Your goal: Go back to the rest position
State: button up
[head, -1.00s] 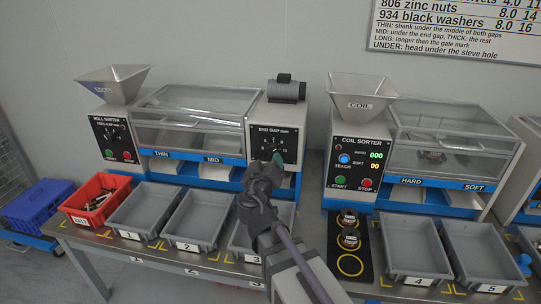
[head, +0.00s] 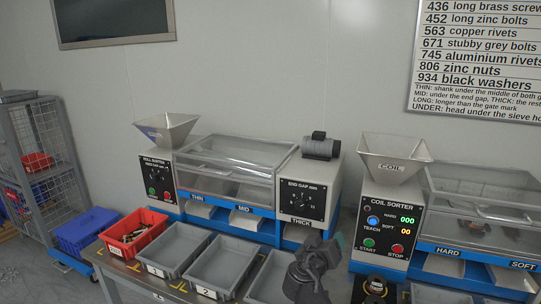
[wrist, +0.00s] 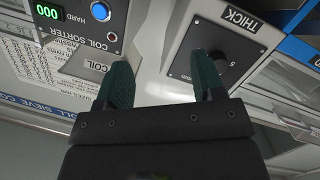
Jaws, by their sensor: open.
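My gripper (head: 334,246) is in the lower middle of the head view, in front of the gap between the roll sorter and the coil sorter. In the wrist view, my gripper (wrist: 162,80) has two dark green fingers set apart with nothing between them. The END-GAP dial (head: 301,201) is on the roll sorter's right-hand panel, up and left of my gripper and apart from it. The dial panel also shows in the wrist view (wrist: 234,68), behind the right finger.
The coil sorter (head: 391,215) stands at the right with its hopper. The red bin (head: 134,232) and several grey bins (head: 225,265) line the table front. A blue crate (head: 90,232) and a wire cage (head: 38,155) stand at the left. The wall sign (head: 480,60) hangs above.

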jog(key=s+d+f+g+y, duration=0.1)
jog(key=s+f+g, duration=0.2)
jog(key=f, duration=0.1)
jog(key=s+d+f+g+y, duration=0.1)
jog(key=s+f+g+y, duration=0.1)
jog(key=s+f+g, duration=0.1)
jog(key=s+d+f+m+g+y, duration=0.1)
jog(key=s+f+g, duration=0.2)
jog(key=f+g, duration=0.2)
jog(key=shift+s+f+y, duration=0.25)
jog(key=shift+f+y, duration=0.05)
jog(key=shift+f, duration=0.55)
jog(key=s+a+g+y, duration=0.1)
jog(key=s+y, duration=0.1)
jog(key=s+a+f+n+g+y, duration=0.1)
jog(key=a+g+y, duration=0.1)
jog(key=shift+s+a+f, duration=0.15)
jog(key=shift+s, duration=0.2)
notch_tip(320, 180, up, 14)
jog(key=p, duration=1.4)
